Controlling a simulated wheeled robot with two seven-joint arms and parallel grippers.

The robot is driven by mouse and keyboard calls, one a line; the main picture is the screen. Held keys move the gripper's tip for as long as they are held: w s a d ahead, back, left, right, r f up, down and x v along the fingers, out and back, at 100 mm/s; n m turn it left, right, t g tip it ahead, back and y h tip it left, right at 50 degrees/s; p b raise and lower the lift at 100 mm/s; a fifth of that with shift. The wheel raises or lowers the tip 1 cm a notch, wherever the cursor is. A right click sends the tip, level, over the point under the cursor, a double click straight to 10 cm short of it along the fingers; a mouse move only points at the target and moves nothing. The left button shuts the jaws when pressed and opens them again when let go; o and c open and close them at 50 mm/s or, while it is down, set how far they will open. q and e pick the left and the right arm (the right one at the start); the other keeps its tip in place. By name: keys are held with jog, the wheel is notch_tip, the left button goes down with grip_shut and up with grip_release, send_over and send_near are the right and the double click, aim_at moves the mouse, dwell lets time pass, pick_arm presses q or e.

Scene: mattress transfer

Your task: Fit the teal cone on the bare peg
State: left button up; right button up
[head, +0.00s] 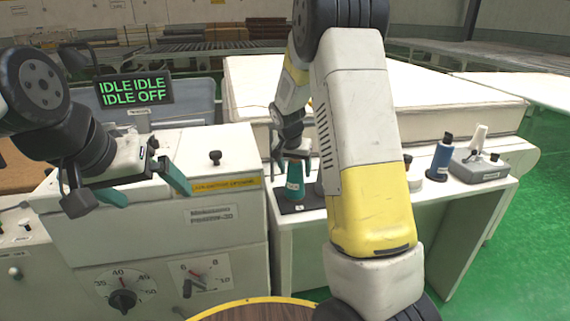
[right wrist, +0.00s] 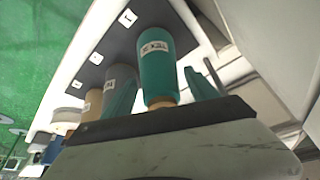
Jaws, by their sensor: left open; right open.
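The teal cone (head: 295,182) stands upright on a dark mat (head: 287,208) at the left end of the white table. It also shows in the right wrist view (right wrist: 156,60), with a small white label. My right gripper (head: 291,158) is open around its top, one finger on each side; I cannot tell whether they touch it. My left gripper (head: 145,190) is open and empty above the machine's front panel. A grey base (head: 478,166) at the table's right carries a white cone (head: 478,140) and a short post with a dark tip (head: 494,157), perhaps the bare peg.
In the right wrist view, a grey cone (right wrist: 120,77) and a tan cone (right wrist: 93,101) stand in line beside the teal one. A white mattress (head: 440,90) lies behind. My right arm hides the table's middle.

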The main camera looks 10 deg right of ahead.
aim_at(294, 160)
jog(key=v, duration=0.6)
jog(key=shift+s+a+r, duration=0.1)
jog(key=shift+r, duration=0.05)
jog(key=shift+s+a+r, duration=0.1)
jog(key=shift+s+r, duration=0.15)
jog(key=shift+r, duration=0.4)
jog(key=shift+s+r, duration=0.15)
jog(key=s+a+r+n+y, duration=0.1)
jog(key=s+r+n, duration=0.1)
jog(key=s, duration=0.8)
jog(key=s+a+r+n+t+y, duration=0.1)
jog(key=s+r, duration=0.4)
jog(key=s, duration=0.5)
jog(key=s+a+r+n+t+y, duration=0.1)
jog(key=s+r+n+y, duration=0.1)
jog(key=s, duration=0.8)
notch_tip(294, 160, up, 2)
jog(key=shift+r+n, duration=0.1)
jog(key=shift+n, duration=0.5)
